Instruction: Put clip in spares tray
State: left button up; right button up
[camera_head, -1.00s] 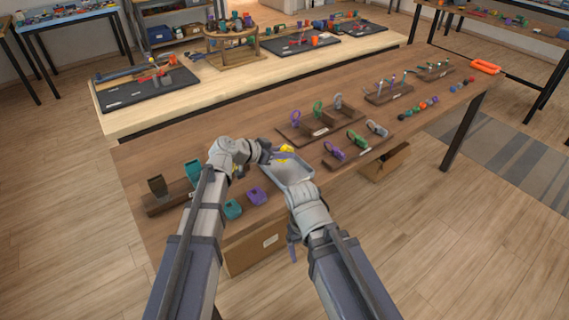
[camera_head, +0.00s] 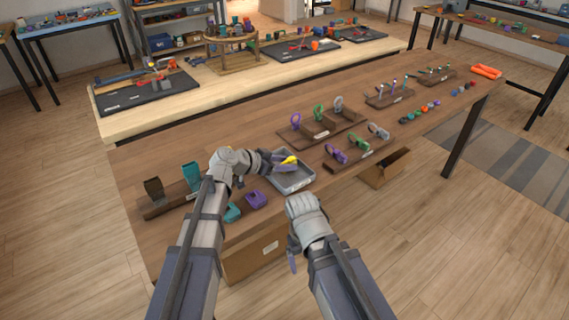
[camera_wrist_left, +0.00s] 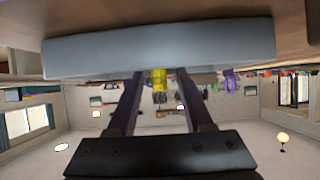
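The yellow clip (camera_head: 289,160) is at the fingertips of my left gripper (camera_head: 279,162), over the far side of the grey spares tray (camera_head: 299,186). In the left wrist view the clip (camera_wrist_left: 158,79) shows between the two spread fingers (camera_wrist_left: 160,88), with a small gap on each side. I cannot tell whether it touches the tray. The tray's pale wall (camera_wrist_left: 160,48) fills the upper part of that view. My right gripper (camera_head: 292,262) hangs low in front of the table edge, mostly hidden by its own wrist.
A purple block (camera_head: 256,199) and a teal block (camera_head: 232,212) sit left of the tray. Wooden racks with coloured clips (camera_head: 337,154) stand to its right. An open cardboard box (camera_head: 388,170) is below the table's front edge.

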pick_arm(q)
jog(key=shift+r, duration=0.25)
jog(key=p+v, duration=0.5)
jog(key=v, duration=0.5)
jog(key=shift+s+a+p, duration=0.1)
jog(key=shift+a+p, duration=0.05)
jog(key=shift+p, duration=0.15)
jog(key=shift+v, duration=0.8)
jog(key=shift+f+p, duration=0.1)
jog(key=shift+p, duration=0.2)
